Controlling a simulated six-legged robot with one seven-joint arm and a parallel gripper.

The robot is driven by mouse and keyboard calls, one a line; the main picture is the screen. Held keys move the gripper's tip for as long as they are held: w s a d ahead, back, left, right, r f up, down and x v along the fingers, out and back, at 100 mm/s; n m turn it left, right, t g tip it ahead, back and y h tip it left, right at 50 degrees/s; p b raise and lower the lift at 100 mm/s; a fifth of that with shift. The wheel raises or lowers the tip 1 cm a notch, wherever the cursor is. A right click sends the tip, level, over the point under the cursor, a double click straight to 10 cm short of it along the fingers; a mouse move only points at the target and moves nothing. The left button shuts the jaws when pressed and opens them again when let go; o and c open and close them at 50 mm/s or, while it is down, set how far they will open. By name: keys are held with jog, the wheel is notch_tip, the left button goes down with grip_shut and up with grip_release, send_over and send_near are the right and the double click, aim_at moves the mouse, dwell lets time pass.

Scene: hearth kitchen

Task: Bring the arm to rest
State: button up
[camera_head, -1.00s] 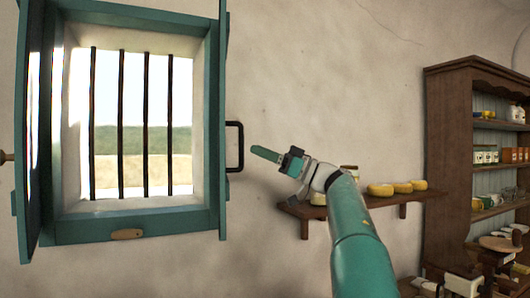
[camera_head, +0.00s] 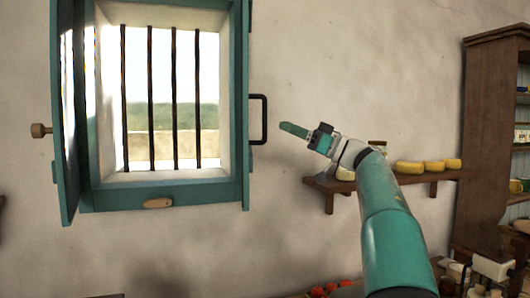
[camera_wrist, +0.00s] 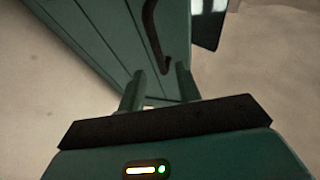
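My gripper (camera_head: 292,129) is at the end of my raised teal arm in the head view, in front of the wall just right of the window's black handle (camera_head: 264,118). A small gap shows in the picture between gripper and handle. In the wrist view my two fingers (camera_wrist: 160,88) stand apart, open, with nothing between them. Beyond them is a teal planked panel (camera_wrist: 110,40) with a dark curved handle (camera_wrist: 152,35). I cannot tell how far away the panel is.
The barred window (camera_head: 160,100) has a teal frame and a shutter (camera_head: 66,110) swung open at left. A wall shelf (camera_head: 322,184) with yellow cheeses (camera_head: 410,167) is behind my arm. A brown cabinet (camera_head: 487,130) stands at right. Red items (camera_head: 330,288) lie low in front.

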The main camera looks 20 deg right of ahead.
notch_tip(320, 180, up, 5)
jog(key=m+t+h, duration=0.9)
jog(key=t+h, duration=0.1)
jog(key=t, duration=0.1)
jog(key=s+a+f+m+g+h, duration=0.25)
jog(key=s+f+h, duration=0.2)
jog(key=f, duration=0.35)
jog(key=s+a+f+m+g+h, duration=0.15)
jog(key=s+f+g+h, duration=0.3)
jog(key=f, duration=0.45)
jog(key=s+a+f+m+g+h, duration=0.1)
jog(key=s+f+m+g+h, duration=0.15)
jog(key=s+f, duration=0.4)
jog(key=s+a+f+n+g+y, duration=0.1)
jog(key=s+a+f+g, duration=0.3)
jog(key=s+f, duration=0.5)
jog(key=s+a+f+n+g+y, duration=0.2)
jog(key=s+a+f, duration=0.4)
jog(key=s+f, duration=0.4)
notch_tip(320, 180, down, 7)
jog(key=shift+r+n+g, duration=0.15)
jog(key=shift+n+g, duration=0.5)
jog(key=shift+g, duration=0.6)
jog(key=shift+d, duration=0.1)
